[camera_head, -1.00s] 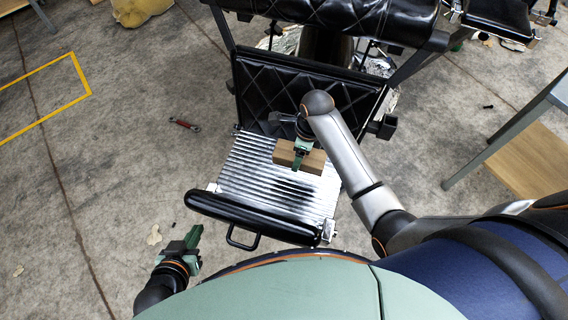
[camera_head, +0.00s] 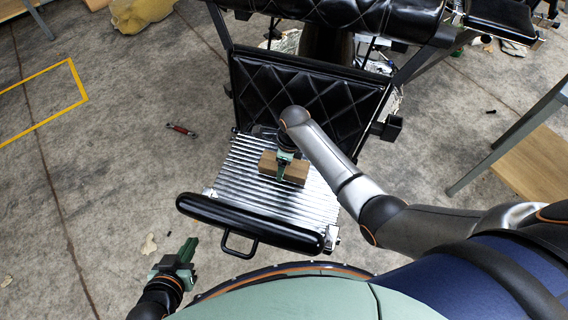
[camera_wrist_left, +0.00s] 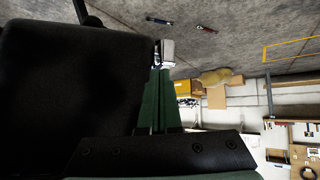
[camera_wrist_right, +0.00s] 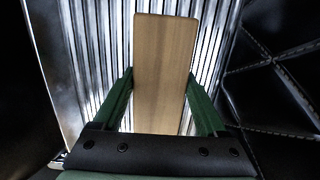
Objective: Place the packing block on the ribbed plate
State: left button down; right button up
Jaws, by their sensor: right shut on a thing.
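The packing block (camera_head: 294,172) is a brown wooden bar over the middle of the ribbed plate (camera_head: 237,175), the silvery grooved footrest of the chair. My right gripper (camera_head: 284,174) is shut on the block from above. In the right wrist view the block (camera_wrist_right: 163,65) sits between both green fingers with the plate's ribs (camera_wrist_right: 88,50) behind it. The block is very low over the plate; I cannot tell whether it touches. My left gripper (camera_head: 188,250) is empty beside the chair at lower left, its fingers (camera_wrist_left: 158,100) close together.
A black padded bar (camera_head: 250,222) runs along the plate's near edge. The quilted black chair panel (camera_head: 305,100) rises at its far edge. A red-handled tool (camera_head: 181,129) lies on the floor to the left. A table (camera_head: 535,155) stands at the right.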

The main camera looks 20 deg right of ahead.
jog(key=shift+f, duration=0.1)
jog(key=shift+f, duration=0.15)
jog(key=o, duration=1.5)
notch_tip(320, 180, up, 12)
jog(key=d+p, duration=0.1)
jog(key=p, duration=0.3)
jog(key=shift+s+r+p, duration=0.2)
jog(key=shift+s+p, duration=0.2)
jog(key=shift+d, duration=0.1)
